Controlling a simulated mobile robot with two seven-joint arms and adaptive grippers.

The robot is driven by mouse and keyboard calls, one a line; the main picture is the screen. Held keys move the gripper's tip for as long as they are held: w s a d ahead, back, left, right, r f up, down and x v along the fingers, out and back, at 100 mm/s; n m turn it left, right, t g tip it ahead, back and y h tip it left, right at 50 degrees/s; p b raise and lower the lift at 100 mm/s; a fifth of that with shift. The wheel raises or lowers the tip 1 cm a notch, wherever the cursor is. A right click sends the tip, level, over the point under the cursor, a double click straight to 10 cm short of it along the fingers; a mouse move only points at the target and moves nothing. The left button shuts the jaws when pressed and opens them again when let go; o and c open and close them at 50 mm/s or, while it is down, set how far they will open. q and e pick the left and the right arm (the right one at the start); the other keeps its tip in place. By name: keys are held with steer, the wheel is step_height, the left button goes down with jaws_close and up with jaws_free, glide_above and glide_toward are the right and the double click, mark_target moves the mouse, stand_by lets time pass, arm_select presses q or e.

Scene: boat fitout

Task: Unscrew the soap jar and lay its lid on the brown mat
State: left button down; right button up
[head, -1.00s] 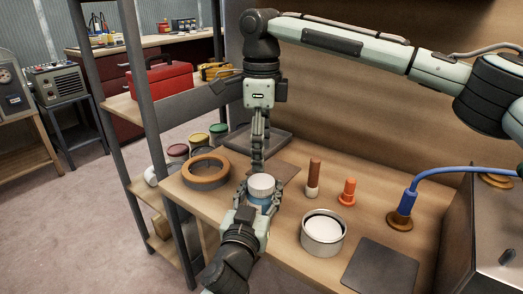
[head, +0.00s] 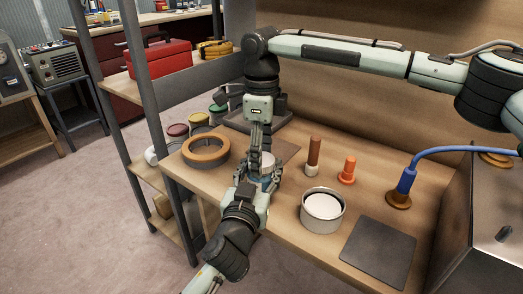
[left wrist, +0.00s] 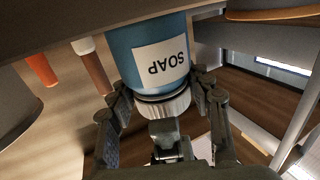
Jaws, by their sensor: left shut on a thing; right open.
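The blue soap jar (left wrist: 122,45) fills the middle of the left wrist view, inverted, with a white SOAP label and a ribbed white lid (left wrist: 165,105). In the head view the jar is mostly covered by my grippers, with part of its lid (head: 266,160) showing. My left gripper (head: 257,180) is shut on the jar from the front. My right gripper (head: 264,157) comes straight down from above, open, its fingers at the lid; contact is unclear.
A brown ring (head: 206,146) lies left of the jar. A brown-and-white peg (head: 313,160), an orange peg (head: 347,171) and a white-lined can (head: 322,213) stand to the right. A dark grey mat (head: 378,252) lies front right. A blue hose fitting (head: 404,184) stands farther right.

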arm_select(q)
steer(key=shift+f, duration=0.2)
arm_select(e)
steer(key=shift+c, duration=0.6)
steer(key=c, duration=1.1)
steer(key=shift+o, duration=0.2)
steer(key=n, duration=0.3)
steer(key=shift+n, duration=0.3)
steer(key=o, duration=1.3)
steer(key=shift+c, duration=0.2)
steer(key=shift+r, duration=2.3)
steer(key=shift+c, duration=0.4)
step_height(320, 180, up, 3)
steer(key=m, duration=0.3)
arm_select(q)
steer(key=shift+f, duration=0.1)
arm_select(e)
steer(key=shift+m, duration=0.3)
steer(key=shift+f, duration=3.8)
